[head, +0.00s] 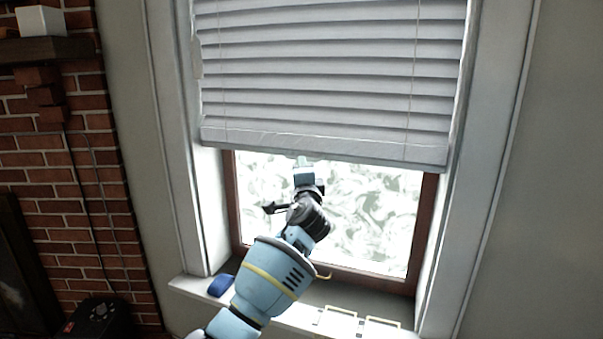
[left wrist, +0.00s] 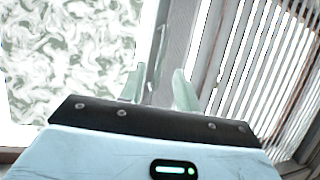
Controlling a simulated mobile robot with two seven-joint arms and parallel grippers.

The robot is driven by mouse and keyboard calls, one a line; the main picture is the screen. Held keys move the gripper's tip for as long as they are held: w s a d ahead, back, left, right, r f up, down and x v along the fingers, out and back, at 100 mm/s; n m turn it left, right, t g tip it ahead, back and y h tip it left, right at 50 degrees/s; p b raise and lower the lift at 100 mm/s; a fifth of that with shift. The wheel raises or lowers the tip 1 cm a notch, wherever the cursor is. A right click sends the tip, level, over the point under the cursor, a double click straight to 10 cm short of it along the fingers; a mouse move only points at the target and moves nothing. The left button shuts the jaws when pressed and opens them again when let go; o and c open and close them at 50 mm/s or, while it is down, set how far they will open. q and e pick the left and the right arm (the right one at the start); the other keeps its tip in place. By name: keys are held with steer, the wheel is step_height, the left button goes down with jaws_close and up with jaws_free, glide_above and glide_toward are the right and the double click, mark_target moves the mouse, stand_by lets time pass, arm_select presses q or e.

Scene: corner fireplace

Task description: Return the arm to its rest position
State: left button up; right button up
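My left arm rises from the bottom of the head view, in front of the window. Its gripper (head: 303,163) points up, close to the lower edge of the blind as seen from the head. In the left wrist view the two pale fingers of the left gripper (left wrist: 158,80) stand apart, with nothing visible held between them. My right gripper is in neither view.
A white blind (head: 330,80) covers the upper window, above bright glass (head: 375,215). On the sill (head: 285,315) lie a blue object (head: 220,286) and yellow-edged pieces (head: 340,318). A brick fireplace wall (head: 90,190) with a mantel (head: 45,49) stands left.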

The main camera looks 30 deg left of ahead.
arm_select(q)
steer(key=shift+s+d+f, duration=0.1)
steer(key=shift+s+d, duration=0.15)
steer(key=shift+s, duration=0.15)
steer(key=s+d+f+g+h, duration=0.1)
steer(key=s+d+f+h, duration=0.15)
steer(key=f, duration=0.65)
steer(key=s+d+f+h, duration=0.1)
steer(key=s+f+h, duration=0.15)
steer(key=f, duration=0.65)
steer(key=s+d+f+g+h, duration=0.15)
steer(key=s+f, duration=0.25)
steer(key=f, duration=0.5)
steer(key=s+d+f+n+g+h, duration=0.25)
steer(key=s+d+f, duration=0.25)
steer(key=s+f, duration=0.85)
steer(key=s+d+f+n+g+h, duration=0.1)
steer(key=s+d+f+n, duration=0.1)
steer(key=s, duration=0.7)
steer(key=s+d+f+n+g+h, duration=0.1)
steer(key=s+f, duration=0.3)
steer(key=s, duration=0.6)
steer(key=s+d+f+n+g+h, duration=0.1)
steer(key=s+d+f+n, duration=0.2)
steer(key=s, duration=0.6)
steer(key=shift+s+f+h, duration=0.2)
steer(key=shift+s+h, duration=0.1)
